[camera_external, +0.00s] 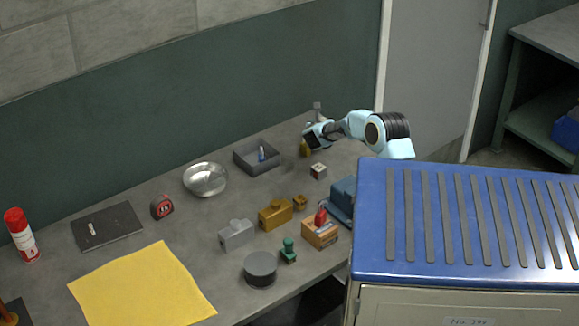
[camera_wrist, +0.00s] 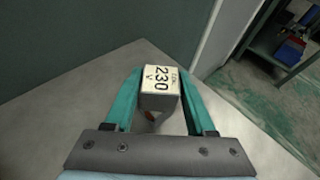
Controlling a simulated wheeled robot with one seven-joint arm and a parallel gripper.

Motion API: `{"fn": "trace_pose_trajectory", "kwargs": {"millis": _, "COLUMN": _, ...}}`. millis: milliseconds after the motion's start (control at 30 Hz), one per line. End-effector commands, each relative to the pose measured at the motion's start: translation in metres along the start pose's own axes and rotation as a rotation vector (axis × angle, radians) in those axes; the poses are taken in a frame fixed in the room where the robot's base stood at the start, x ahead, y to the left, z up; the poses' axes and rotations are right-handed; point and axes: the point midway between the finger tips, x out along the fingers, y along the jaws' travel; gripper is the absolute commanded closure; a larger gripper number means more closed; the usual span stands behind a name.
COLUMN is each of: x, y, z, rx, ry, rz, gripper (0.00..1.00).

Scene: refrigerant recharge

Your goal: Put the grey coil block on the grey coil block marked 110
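A grey coil block (camera_wrist: 161,90) with a white label reading 230 V sits between the two teal fingers of my gripper (camera_wrist: 160,82) in the wrist view. The fingers lie against both its sides, so my gripper looks shut on it. In the external view my gripper (camera_external: 312,137) is at the far right end of the bench, and I cannot make out the held block there. Another small grey coil block (camera_external: 318,172) with a pale marked top stands on the bench, nearer the camera than my gripper. Its marking is too small to read.
A brass piece (camera_external: 305,149) is just below my gripper. A dark tray (camera_external: 243,165) with a small blue-topped item lies to the left. A blue piece (camera_external: 342,192), a wooden box (camera_external: 318,235) and brass parts (camera_external: 275,214) stand nearer the camera.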

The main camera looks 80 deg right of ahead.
Motion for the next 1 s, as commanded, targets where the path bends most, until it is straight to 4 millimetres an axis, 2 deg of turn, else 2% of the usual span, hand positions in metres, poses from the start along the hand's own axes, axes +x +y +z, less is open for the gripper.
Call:
{"fn": "trace_pose_trajectory", "kwargs": {"millis": 33, "x": 0.000, "y": 0.000, "z": 0.001, "rx": 0.000, "ry": 0.000, "rz": 0.000, "gripper": 0.38}}
{"fn": "trace_pose_trajectory", "kwargs": {"millis": 200, "x": 0.000, "y": 0.000, "z": 0.001, "rx": 0.000, "ry": 0.000, "rz": 0.000, "gripper": 0.20}}
{"fn": "trace_pose_trajectory", "kwargs": {"millis": 567, "x": -0.004, "y": 0.000, "z": 0.004, "rx": 0.000, "ry": 0.000, "rz": 0.001, "gripper": 0.20}}
{"fn": "trace_pose_trajectory", "kwargs": {"millis": 667, "x": -0.019, "y": 0.001, "z": 0.002, "rx": 0.001, "ry": -0.001, "rz": 0.002, "gripper": 0.20}}
{"fn": "trace_pose_trajectory", "kwargs": {"millis": 1000, "x": -0.090, "y": 0.001, "z": 0.002, "rx": 0.000, "ry": -0.001, "rz": 0.002, "gripper": 0.20}}
